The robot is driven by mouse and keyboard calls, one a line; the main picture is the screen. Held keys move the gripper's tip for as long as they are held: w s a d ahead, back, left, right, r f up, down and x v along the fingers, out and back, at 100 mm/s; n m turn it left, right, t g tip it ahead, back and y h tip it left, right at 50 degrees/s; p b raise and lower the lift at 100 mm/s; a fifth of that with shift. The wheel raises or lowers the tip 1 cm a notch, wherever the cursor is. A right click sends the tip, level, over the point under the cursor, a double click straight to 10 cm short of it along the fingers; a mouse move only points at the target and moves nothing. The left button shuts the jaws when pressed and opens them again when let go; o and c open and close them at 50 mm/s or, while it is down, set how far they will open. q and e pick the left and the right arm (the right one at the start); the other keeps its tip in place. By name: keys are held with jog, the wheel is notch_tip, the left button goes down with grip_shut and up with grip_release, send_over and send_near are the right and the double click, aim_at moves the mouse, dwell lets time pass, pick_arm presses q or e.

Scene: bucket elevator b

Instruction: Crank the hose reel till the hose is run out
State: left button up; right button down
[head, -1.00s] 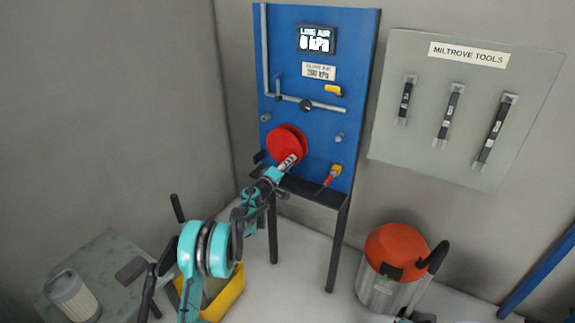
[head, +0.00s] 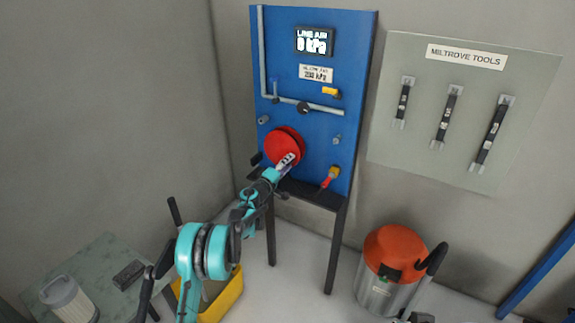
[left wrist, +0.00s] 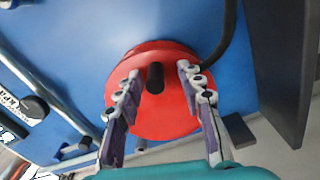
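The red hose reel (head: 281,146) is mounted low on the blue panel. In the left wrist view the red reel (left wrist: 180,122) fills the middle, with a dark crank knob (left wrist: 155,77) sticking out towards me. My left gripper (head: 288,159) is at the reel's front face. Its two fingers are apart, one on each side of the knob, with gaps visible between finger and knob. A dark hose (left wrist: 226,35) curves away from the reel's edge. A nozzle with a red and yellow body (head: 331,177) hangs at the panel's lower right.
The blue panel (head: 350,60) carries a display (head: 315,41) reading 0 kPa, grey pipes and a yellow lever (head: 331,91). A dark shelf (head: 318,194) juts out below the reel. A tool board (head: 400,150), an orange-topped canister (head: 392,245) and a yellow bucket (head: 228,298) stand around.

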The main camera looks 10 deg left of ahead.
pick_arm(q)
jog(key=shift+s, duration=0.2)
jog(key=v, duration=1.1)
jog(key=shift+s, duration=0.4)
jog(key=shift+a+r, duration=0.1)
jog(key=shift+a, duration=0.05)
jog(key=s+a+r+t+y, duration=0.15)
jog(key=s+r+y, duration=0.25)
jog(key=r, duration=0.4)
jog(key=s+a+r+y, duration=0.3)
jog(key=s+r+y, duration=0.1)
jog(key=r, duration=0.4)
jog(key=s+a+g+y, duration=0.2)
jog(key=s, duration=0.4)
jog(key=s+d+f+m+g+h, duration=0.1)
jog(key=s+d+f+m+g, duration=0.2)
jog(key=s, duration=0.7)
jog(key=s+d+f+m+g+h, duration=0.1)
jog(key=s+d+f+m+g, duration=0.2)
jog(key=s+f, duration=0.4)
jog(key=s+d+f+m+g+h, duration=0.1)
jog(key=s+d+f+m+g, duration=0.2)
jog(key=s, duration=1.1)
notch_tip(320, 180, down, 3)
jog(key=shift+s+d+r+m+h, duration=0.2)
jog(key=shift+s+d+m+h, duration=0.2)
jog(key=shift+d+m, duration=0.45)
